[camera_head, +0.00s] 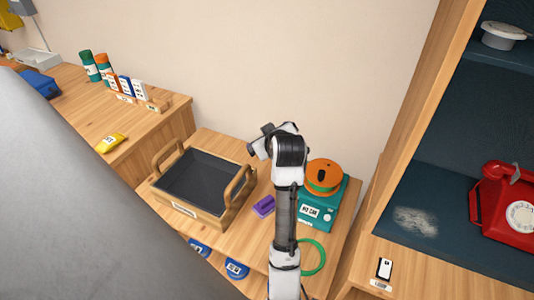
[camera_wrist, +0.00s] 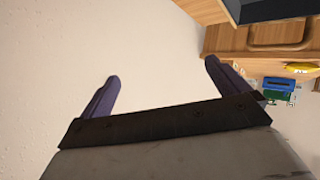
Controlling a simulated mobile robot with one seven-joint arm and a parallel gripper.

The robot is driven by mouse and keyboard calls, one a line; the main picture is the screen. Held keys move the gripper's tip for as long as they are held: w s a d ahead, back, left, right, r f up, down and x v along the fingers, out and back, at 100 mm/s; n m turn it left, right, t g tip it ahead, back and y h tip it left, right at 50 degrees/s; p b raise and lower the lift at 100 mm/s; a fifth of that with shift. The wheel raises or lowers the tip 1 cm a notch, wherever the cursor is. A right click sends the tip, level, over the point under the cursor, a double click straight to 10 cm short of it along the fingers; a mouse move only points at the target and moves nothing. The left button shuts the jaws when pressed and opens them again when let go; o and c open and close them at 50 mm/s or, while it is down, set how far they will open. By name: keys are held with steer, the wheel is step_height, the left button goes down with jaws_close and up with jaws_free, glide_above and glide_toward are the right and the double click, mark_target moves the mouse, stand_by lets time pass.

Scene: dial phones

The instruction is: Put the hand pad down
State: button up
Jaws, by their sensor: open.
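A small purple block (camera_head: 263,206), which looks like the hand pad, lies on the wooden table (camera_head: 215,142) between the tray and the teal device. My gripper (camera_head: 257,142) is above the table, behind and higher than the purple block, and apart from it. In the wrist view my gripper (camera_wrist: 162,72) has its two dark purple fingers spread wide, with only the plain wall between them. It is open and empty. The purple block does not show in the wrist view.
A dark tray with wooden handles (camera_head: 185,209) stands left of the purple block. A teal device (camera_head: 334,212) with an orange reel (camera_head: 324,170) stands to the right. A green ring (camera_head: 318,258) is near the front edge. A shelf with a red phone (camera_head: 487,200) stands far right.

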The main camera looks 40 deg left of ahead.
mark_target(267, 201)
steer(key=s+d+f+n+g+h, duration=0.1)
steer(key=s+d+f+g+h, duration=0.2)
steer(key=f, duration=0.4)
steer(key=s+d+f+g+h, duration=0.1)
steer(key=d+f+g+h, duration=0.2)
steer(key=f, duration=0.4)
steer(key=shift+g+y, duration=0.3)
steer(key=shift+y, duration=0.3)
steer(key=x, duration=0.4)
steer(key=d+x, duration=0.1)
steer(key=x, duration=0.1)
steer(key=shift+a+f+p, duration=0.1)
steer(key=shift+f+p, duration=0.2)
steer(key=shift+f, duration=0.05)
steer(key=shift+p+x, duration=0.85)
steer(key=shift+x, duration=2.35)
steer(key=shift+a+r, duration=0.1)
steer(key=shift+a, duration=0.05)
steer(key=c, duration=1.1)
steer(key=shift+r, duration=0.1)
